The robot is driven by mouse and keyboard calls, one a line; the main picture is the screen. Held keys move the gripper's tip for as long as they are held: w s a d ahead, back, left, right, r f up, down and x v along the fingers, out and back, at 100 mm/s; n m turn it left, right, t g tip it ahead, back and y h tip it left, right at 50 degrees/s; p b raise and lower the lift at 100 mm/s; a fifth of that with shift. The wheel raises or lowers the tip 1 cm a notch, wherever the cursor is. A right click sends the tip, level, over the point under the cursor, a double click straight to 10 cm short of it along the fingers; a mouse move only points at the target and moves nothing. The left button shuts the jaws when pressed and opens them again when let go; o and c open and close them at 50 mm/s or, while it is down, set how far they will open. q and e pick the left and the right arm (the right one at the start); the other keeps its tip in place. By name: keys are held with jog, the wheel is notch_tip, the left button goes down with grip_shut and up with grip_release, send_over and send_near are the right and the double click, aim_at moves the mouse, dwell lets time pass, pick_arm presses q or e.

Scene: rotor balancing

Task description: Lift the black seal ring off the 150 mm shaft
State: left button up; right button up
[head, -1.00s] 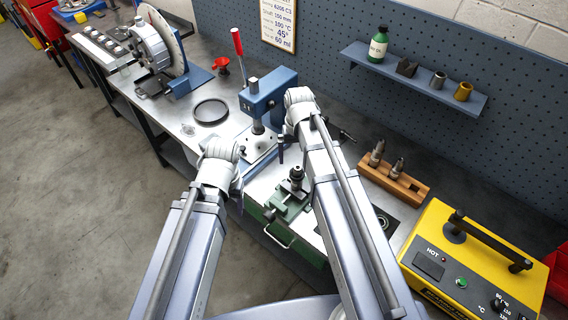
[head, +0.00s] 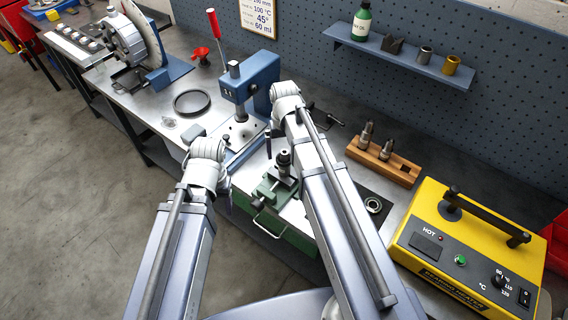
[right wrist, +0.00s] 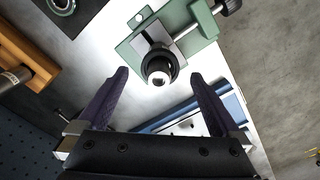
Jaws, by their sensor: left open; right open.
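A short shaft stands upright in the green vise (head: 268,196) on the bench. In the head view the shaft's dark upper part (head: 284,158) is small, and I cannot separate ring from shaft. My right gripper (right wrist: 160,75) is open and empty; the shaft top shows between its fingertips, with no visible contact. My left gripper (head: 226,188) is open, left of the vise and apart from it. Its fingers are mostly hidden.
A blue press (head: 250,78) stands behind the vise. A wooden block (head: 383,167) with metal pieces and a yellow heater (head: 468,245) are to the right. A large dark ring (head: 192,103) lies on the bench at left. A wall shelf (head: 400,58) holds small items.

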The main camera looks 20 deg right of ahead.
notch_tip(320, 180, down, 2)
jog(key=shift+f+b, duration=0.15)
jog(key=shift+b, duration=0.5)
pick_arm(q)
notch_tip(320, 180, down, 2)
jog(key=shift+f, duration=0.1)
pick_arm(e)
jog(key=c, duration=1.4)
pick_arm(q)
jog(key=shift+r+p, duration=0.25)
jog(key=shift+p, duration=0.05)
pick_arm(e)
jog(key=shift+r, duration=0.3)
pick_arm(q)
notch_tip(320, 180, up, 18)
jog(key=p, duration=1.7)
jog(key=shift+f+p, duration=0.2)
jog(key=shift+p, duration=0.1)
pick_arm(e)
notch_tip(320, 180, up, 18)
jog(key=shift+f, duration=0.2)
pick_arm(q)
jog(key=shift+f, duration=0.1)
